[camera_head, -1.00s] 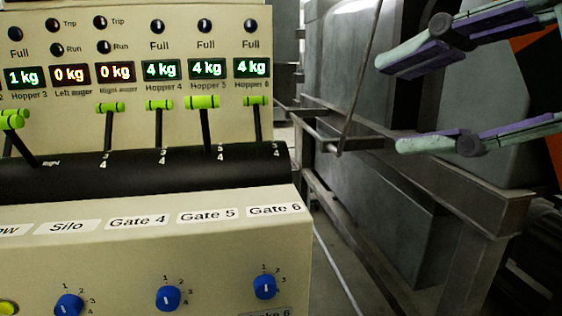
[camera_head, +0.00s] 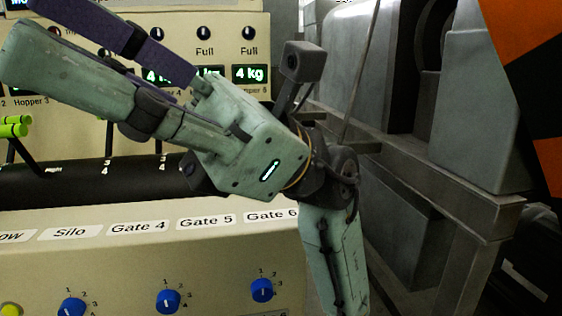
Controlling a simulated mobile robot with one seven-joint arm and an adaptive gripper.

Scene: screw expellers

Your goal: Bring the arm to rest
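My gripper (camera_head: 48,22) is large in the camera_head view, in front of the control panel, with its fingers pointing to the upper left. The two fingers are spread apart, with nothing seen between them. One finger is pale green and the other shows a long purple pad. The pale green gripper body (camera_head: 240,150) covers part of the panel's middle. My arm comes up from the bottom right of the panel. Whether the gripper touches the panel cannot be told.
The cream control panel (camera_head: 200,258) fills the left, with blue knobs (camera_head: 167,301) and a black lever housing (camera_head: 60,183). A green-handled lever (camera_head: 14,127) shows at left; several other lever handles are hidden. Grey machinery (camera_head: 400,225) stands at right, with orange-black panels (camera_head: 497,40) beyond.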

